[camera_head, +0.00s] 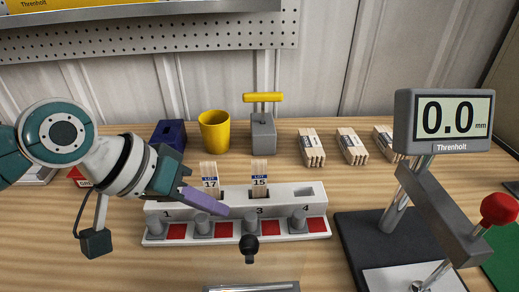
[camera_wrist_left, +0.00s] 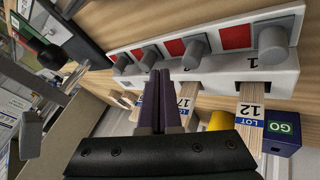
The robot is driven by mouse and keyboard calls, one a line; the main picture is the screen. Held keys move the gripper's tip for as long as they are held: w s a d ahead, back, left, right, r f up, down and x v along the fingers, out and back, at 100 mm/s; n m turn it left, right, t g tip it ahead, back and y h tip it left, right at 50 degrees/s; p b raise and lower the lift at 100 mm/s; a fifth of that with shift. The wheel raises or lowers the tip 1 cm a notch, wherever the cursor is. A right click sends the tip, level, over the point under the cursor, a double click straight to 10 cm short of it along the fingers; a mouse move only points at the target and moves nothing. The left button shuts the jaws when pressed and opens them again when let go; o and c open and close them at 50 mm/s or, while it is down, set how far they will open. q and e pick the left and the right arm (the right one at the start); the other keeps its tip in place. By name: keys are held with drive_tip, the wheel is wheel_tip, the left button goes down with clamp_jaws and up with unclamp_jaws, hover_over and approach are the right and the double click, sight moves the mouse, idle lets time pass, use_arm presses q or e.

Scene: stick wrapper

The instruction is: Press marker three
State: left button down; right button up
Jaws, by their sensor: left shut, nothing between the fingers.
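A white rack (camera_head: 318,200) numbered along its front stands on the table, with grey cylindrical markers and red squares along its front. Marker three (camera_head: 250,223) is below the "3"; a black ball-ended knob partly covers it from in front. In the left wrist view it is the third grey marker from the right (camera_wrist_left: 150,57). My left gripper (camera_head: 224,211) is shut and empty, its purple fingers over the rack between positions 2 and 3, up and left of marker three. The fingers also show in the left wrist view (camera_wrist_left: 160,80). Contact cannot be told. My right gripper is not in view.
Stick bundles labelled 17 (camera_head: 209,180) and 15 (camera_head: 260,178) stand in the rack; slot 4 looks empty. Behind are a yellow cup (camera_head: 214,131), a blue box (camera_head: 169,133) and a grey yellow-handled device (camera_head: 263,130). A gauge (camera_head: 448,121) reading 0.0 mm stands right.

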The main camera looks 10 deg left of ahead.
sight(251, 216)
use_arm(q)
drive_tip(key=shift+b+x, duration=0.35)
drive_tip(key=shift+x, duration=1.35)
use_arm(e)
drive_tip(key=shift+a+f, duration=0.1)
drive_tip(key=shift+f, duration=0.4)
use_arm(q)
drive_tip(key=shift+d, duration=0.1)
drive_tip(key=d, duration=0.1)
drive_tip(key=w+d, duration=0.1)
drive_tip(key=d, duration=0.1)
drive_tip(key=shift+d, duration=0.35)
drive_tip(key=shift+r, duration=0.1)
